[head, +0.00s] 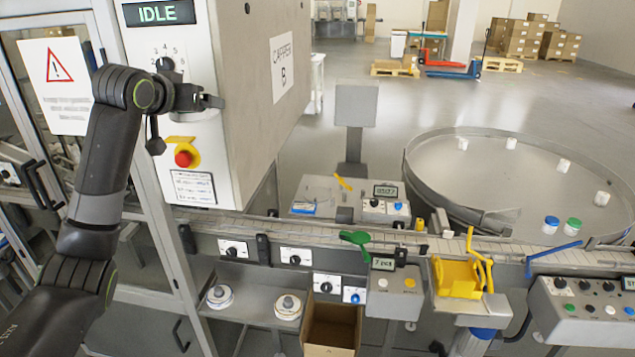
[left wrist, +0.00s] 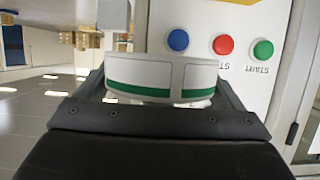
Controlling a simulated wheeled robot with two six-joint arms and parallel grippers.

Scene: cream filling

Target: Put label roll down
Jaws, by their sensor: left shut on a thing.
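My left gripper (head: 207,101) is in front of the grey capper machine's control panel in the head view. In the left wrist view my left gripper (left wrist: 160,92) is shut on a label roll (left wrist: 150,72), white with a green band, between its dark fingers. The head view does not show this held roll clearly. Two other white rolls with grey centres, one on the left (head: 220,296) and one to its right (head: 288,306), sit on the low shelf below the conveyor. My right gripper is not in view.
The capper's panel has a red emergency button (head: 184,157). A conveyor (head: 340,237) runs to a round turntable (head: 500,180) with small jars. An open cardboard box (head: 331,325) stands right of the shelf rolls. Blue, red and green buttons show in the left wrist view.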

